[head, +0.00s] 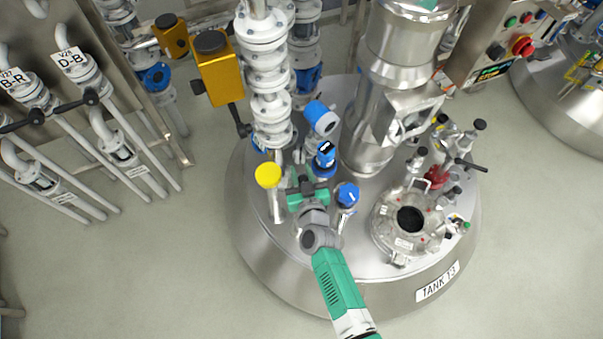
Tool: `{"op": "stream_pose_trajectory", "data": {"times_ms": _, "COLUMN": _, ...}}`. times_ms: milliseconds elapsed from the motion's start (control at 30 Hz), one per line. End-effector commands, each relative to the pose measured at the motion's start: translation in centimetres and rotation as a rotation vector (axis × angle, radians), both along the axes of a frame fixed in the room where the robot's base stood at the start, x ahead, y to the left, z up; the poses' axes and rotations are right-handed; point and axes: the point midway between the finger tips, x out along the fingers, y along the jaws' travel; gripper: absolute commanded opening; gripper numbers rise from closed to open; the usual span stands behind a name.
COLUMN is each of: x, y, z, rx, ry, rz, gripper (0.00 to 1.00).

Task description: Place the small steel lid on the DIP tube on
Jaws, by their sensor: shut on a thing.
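My gripper (307,192), green and grey, is over the front left part of the top of the steel tank, close to the short fittings there. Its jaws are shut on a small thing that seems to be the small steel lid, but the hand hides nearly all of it. A yellow-capped pipe (268,177) stands just left of my gripper, and a blue-capped fitting (347,194) stands just right of it. I cannot make out a DIP label, and I cannot tell which of the short tubes is the DIP tube. Whether the held thing touches a tube is hidden.
The tank (268,262) is labelled TANK 13. A tall white flanged column (269,105) and a thick steel pipe (365,140) rise behind my gripper. Blue valve heads (321,117) crowd the space between them.

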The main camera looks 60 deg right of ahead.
Motion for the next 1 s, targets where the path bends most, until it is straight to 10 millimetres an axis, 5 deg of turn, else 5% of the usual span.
{"op": "stream_pose_trajectory", "data": {"times_ms": 67, "x": 0.0, "y": 0.0, "z": -0.4, "rx": -0.001, "ry": -0.001, "rz": 0.0, "gripper": 0.0}}
{"op": "stream_pose_trajectory", "data": {"times_ms": 100, "x": 0.0, "y": 0.0, "z": -0.2, "rx": -0.001, "ry": 0.001, "rz": 0.0, "gripper": 0.34}}
{"op": "stream_pose_trajectory", "data": {"times_ms": 200, "x": 0.0, "y": 0.0, "z": -0.2, "rx": 0.0, "ry": 0.0, "rz": 0.0, "gripper": 0.48}}
{"op": "stream_pose_trajectory", "data": {"times_ms": 533, "x": -0.4, "y": 0.4, "z": 0.4, "rx": 0.001, "ry": 0.002, "rz": 0.001, "gripper": 0.48}}
{"op": "stream_pose_trajectory", "data": {"times_ms": 1000, "x": -7.9, "y": 7.4, "z": 1.9, "rx": 0.0, "ry": 0.003, "rz": 0.0, "gripper": 0.48}}
